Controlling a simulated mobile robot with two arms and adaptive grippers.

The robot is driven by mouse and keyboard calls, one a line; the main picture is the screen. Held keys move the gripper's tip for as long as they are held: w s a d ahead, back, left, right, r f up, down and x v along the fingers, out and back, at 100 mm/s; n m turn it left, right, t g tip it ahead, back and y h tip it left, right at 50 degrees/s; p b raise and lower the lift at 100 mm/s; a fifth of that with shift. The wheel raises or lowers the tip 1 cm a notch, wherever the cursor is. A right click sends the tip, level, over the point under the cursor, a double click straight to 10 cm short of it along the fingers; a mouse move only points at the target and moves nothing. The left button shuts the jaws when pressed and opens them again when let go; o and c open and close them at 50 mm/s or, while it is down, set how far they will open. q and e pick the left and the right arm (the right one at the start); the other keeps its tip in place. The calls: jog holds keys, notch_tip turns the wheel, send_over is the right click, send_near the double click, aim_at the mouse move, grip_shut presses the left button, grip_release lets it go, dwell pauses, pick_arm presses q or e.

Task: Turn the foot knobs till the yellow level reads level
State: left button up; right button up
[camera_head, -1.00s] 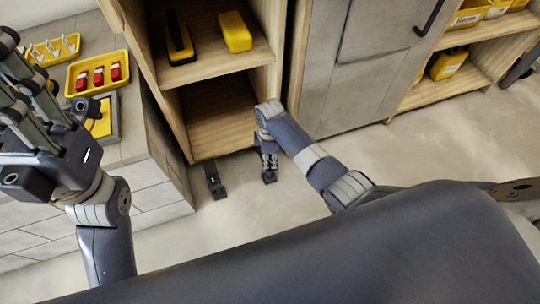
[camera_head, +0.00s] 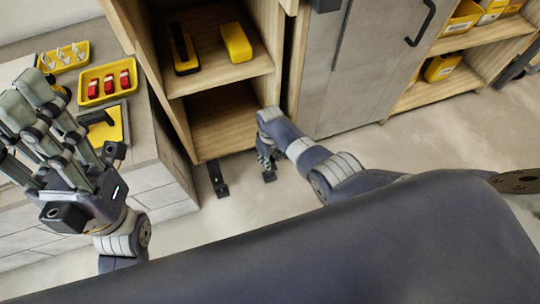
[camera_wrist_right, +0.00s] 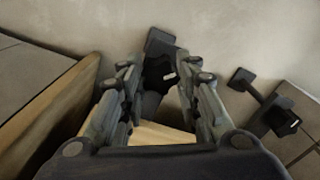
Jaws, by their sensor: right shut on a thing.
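The open wooden cabinet (camera_head: 178,112) stands on black feet. The front-right foot (camera_head: 270,177) is at my right gripper (camera_head: 266,150), which points down just below the cabinet's lower edge. In the right wrist view my right gripper (camera_wrist_right: 160,95) is shut on the dark knob (camera_wrist_right: 157,72) of this foot, between its two fingers. The front-left foot (camera_head: 218,182) stands free on the floor. A yellow block (camera_head: 236,42) and a yellow-and-black tool (camera_head: 184,50) lie on the cabinet's upper shelf. I cannot tell which is the level, and no reading shows. My left gripper (camera_head: 22,115) is open and empty above the left counter.
The left counter (camera_head: 150,145) holds a yellow tray of red pieces (camera_head: 108,82), a yellow tray of white pieces (camera_head: 64,57) and a yellow trowel-like tool (camera_head: 106,124). A grey cabinet (camera_head: 352,85) stands close on the right. The floor (camera_head: 440,140) in front is clear.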

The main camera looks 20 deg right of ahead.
jog(key=shift+m, duration=0.7)
jog(key=o, duration=1.1)
jog(key=shift+r, duration=0.1)
notch_tip(320, 180, up, 12)
jog(key=shift+d+f, duration=0.1)
jog(key=shift+f, duration=0.05)
jog(key=shift+w, duration=0.1)
dwell(0.3)
